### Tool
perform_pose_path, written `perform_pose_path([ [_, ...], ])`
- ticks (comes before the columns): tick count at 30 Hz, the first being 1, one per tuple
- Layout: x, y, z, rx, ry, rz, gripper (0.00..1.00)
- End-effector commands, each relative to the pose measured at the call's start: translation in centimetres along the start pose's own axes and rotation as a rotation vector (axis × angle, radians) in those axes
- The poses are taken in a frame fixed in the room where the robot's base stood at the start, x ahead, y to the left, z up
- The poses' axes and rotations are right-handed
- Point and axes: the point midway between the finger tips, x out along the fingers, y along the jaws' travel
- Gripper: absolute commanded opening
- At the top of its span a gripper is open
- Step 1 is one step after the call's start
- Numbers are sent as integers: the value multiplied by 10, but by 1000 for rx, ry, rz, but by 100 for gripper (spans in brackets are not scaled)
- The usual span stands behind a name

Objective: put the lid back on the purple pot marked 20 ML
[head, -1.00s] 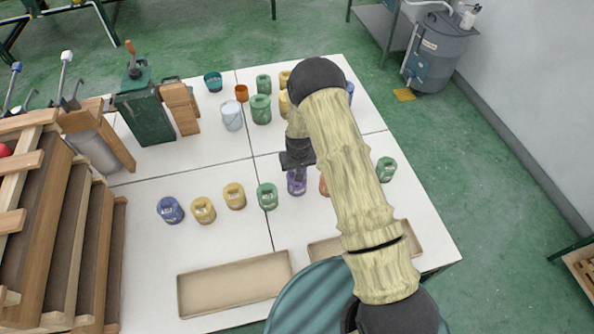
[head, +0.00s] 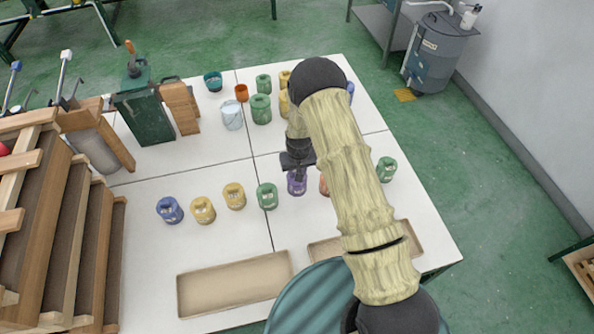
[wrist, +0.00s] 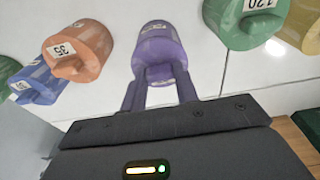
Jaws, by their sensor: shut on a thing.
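The purple pot (head: 297,187) stands on the white table below my gripper (head: 298,170), with its body partly hidden from the head view. In the wrist view the purple pot (wrist: 157,38) is upright, and its label is too small to read. My gripper (wrist: 160,85) is shut on the purple lid (wrist: 160,72), with one finger on each side of it. The lid is at the top of the pot and in line with it. I see no clear gap, but cannot tell whether it is fully seated.
A green pot (head: 267,197) stands to the left and an orange pot marked 35 (wrist: 78,50) on the other side, both close. Yellow and blue pots continue the row. Two shallow trays (head: 235,287) lie at the front. More vessels stand at the back.

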Motion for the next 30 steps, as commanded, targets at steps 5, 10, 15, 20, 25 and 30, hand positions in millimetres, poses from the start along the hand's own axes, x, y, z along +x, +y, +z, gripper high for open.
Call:
perform_pose_path([
  [5,0,0,0,0,0,0,8],
  [10,1,0,0,0,0,0,8],
  [15,1,0,0,1,0,0,8],
  [20,0,0,0,1,0,0,8],
  [25,0,0,0,0,0,0,8],
  [30,0,0,0,0,0,0,55],
])
